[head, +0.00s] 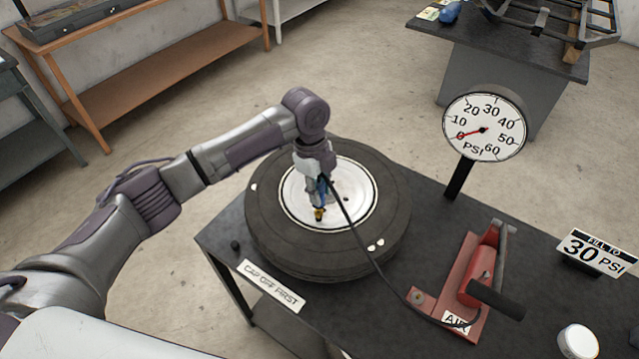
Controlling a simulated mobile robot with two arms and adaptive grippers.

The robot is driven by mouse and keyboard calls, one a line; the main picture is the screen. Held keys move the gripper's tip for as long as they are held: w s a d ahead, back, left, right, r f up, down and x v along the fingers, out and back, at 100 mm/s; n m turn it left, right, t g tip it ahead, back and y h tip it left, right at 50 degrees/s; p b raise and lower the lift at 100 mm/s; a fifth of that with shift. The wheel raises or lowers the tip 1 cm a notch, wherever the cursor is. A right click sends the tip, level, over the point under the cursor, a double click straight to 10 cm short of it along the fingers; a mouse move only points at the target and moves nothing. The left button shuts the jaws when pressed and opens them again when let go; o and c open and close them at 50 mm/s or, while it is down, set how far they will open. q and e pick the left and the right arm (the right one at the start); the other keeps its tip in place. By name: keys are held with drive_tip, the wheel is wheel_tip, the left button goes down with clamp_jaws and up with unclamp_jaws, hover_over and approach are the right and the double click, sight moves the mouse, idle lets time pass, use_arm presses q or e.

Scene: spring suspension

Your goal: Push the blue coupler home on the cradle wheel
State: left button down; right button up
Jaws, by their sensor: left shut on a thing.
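The cradle wheel (272,222) lies flat on the dark table, a black tyre with a white hub. My left gripper (321,196) points down over the hub and is shut on the blue coupler (323,186). A brass-coloured tip (319,214) shows just below the coupler, near the hub's front edge. I cannot tell how far the coupler sits on the valve. A black hose (362,246) runs from the coupler across the tyre to the red pump (478,285). The gauge (484,127) needle is at 0 PSI. My right gripper is not in view.
A small black cap (235,245) lies on the table left of the tyre, by the "CAP OFF FIRST" sign (271,285). A "FILL TO 30 PSI" sign (597,253) and a white round thing (578,341) stand at the right.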

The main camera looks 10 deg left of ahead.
sight(321, 182)
use_arm(q)
drive_tip(key=shift+f, duration=0.65)
idle(0.3)
drive_tip(key=shift+f+b, duration=0.55)
drive_tip(key=shift+f, duration=0.05)
drive_tip(key=c, duration=0.8)
unclamp_jaws()
drive_tip(key=shift+r, duration=0.1)
wheel_tip(321, 182, up, 2)
drive_tip(key=p, duration=0.2)
drive_tip(key=shift+r+p, duration=0.25)
drive_tip(key=shift+p, duration=0.1)
drive_tip(key=shift+r+p, duration=0.7)
drive_tip(key=shift+r, duration=1.45)
